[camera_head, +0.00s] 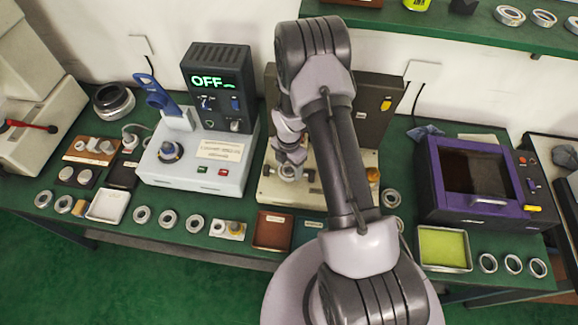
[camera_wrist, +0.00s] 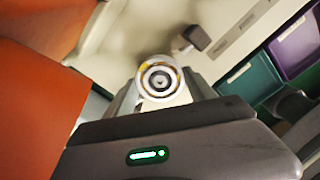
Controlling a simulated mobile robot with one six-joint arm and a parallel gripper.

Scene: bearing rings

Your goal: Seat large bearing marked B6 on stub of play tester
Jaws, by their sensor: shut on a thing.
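My gripper (camera_head: 289,168) is shut on a metal bearing ring (camera_wrist: 160,64) over the beige base of the middle machine (camera_head: 267,189). In the wrist view the ring is face-on between the fingers, and a grey round end (camera_wrist: 160,82) shows inside its bore. I cannot tell whether that end is a stub or how deep the ring sits. No B6 mark can be read. The white machine (camera_head: 200,178) at left has a display reading OFF, a blue lever and a round stub (camera_head: 170,151). I cannot read which machine is the play tester.
Several loose rings (camera_head: 168,219) lie along the front edge of the green bench. A brown tray (camera_head: 272,230) and a teal tray (camera_head: 306,231) stand before the middle machine. A purple oven-like box (camera_head: 440,190) stands at right. A dark knob (camera_wrist: 195,36) is close to my gripper.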

